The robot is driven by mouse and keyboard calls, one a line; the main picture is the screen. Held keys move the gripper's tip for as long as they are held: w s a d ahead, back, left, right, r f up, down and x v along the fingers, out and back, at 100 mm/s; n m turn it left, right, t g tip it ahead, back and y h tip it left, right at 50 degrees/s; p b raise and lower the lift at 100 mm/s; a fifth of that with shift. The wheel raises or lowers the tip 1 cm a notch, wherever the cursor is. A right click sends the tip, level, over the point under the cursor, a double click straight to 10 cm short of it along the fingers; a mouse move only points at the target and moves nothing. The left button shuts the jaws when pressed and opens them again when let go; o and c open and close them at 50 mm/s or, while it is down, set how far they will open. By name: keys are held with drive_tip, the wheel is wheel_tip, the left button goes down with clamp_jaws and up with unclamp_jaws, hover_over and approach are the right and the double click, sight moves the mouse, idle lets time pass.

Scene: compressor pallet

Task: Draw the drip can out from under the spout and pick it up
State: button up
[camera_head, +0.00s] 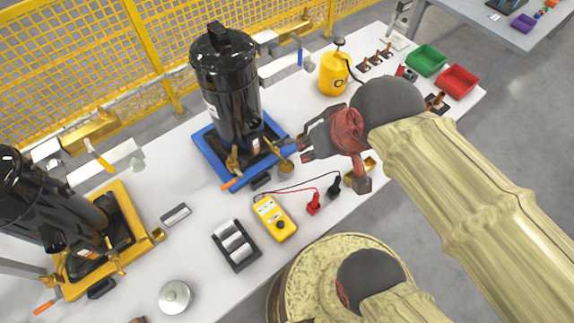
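A black compressor (228,90) stands upright on a blue pallet (205,150). A brass fitting that looks like a spout (268,143) reaches out at its lower right. A small brass-coloured round piece, perhaps the drip can (286,166), shows below it at the pallet's right corner. My gripper (300,148) is close by on the right, pointing left toward the fitting. Its fingertips overlap the fitting's end in the picture. I cannot tell whether they touch anything or how far apart they are.
A yellow multimeter (275,218) with red and black leads, a black tray of white rolls (235,245) and a round metal lid (175,297) lie in front. A second compressor (45,205) stands left. Behind are a yellow canister (333,75), a green bin (427,60) and a red bin (458,80).

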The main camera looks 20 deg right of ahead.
drive_tip(key=o, duration=0.5)
drive_tip(key=w+f+g, duration=0.3)
drive_tip(key=f, duration=0.7)
drive_tip(key=shift+b, duration=0.45)
drive_tip(key=shift+o, duration=0.3)
drive_tip(key=w+f+g, duration=0.1)
drive_tip(key=w+f, duration=0.3)
drive_tip(key=f, duration=0.4)
drive_tip(key=w+f+n+g+b, duration=0.1)
drive_tip(key=w+f+g, duration=0.1)
drive_tip(key=f, duration=0.7)
drive_tip(key=shift+w+a+f+g, duration=0.2)
drive_tip(key=shift+w+a+g, duration=0.1)
drive_tip(key=shift+w, duration=0.6)
drive_tip(key=t, duration=0.1)
approach(288, 169)
drive_tip(key=shift+s+a+r+n, duration=0.15)
drive_tip(key=shift+s+a+r, duration=0.05)
drive_tip(key=shift+s+r, duration=0.3)
drive_tip(key=shift+s+a+r+n, duration=0.2)
drive_tip(key=shift+s+r, duration=0.2)
drive_tip(key=shift+s, duration=0.25)
drive_tip(key=shift+f+b, duration=1.45)
drive_tip(key=shift+f, duration=2.45)
drive_tip(key=shift+c, duration=0.8)
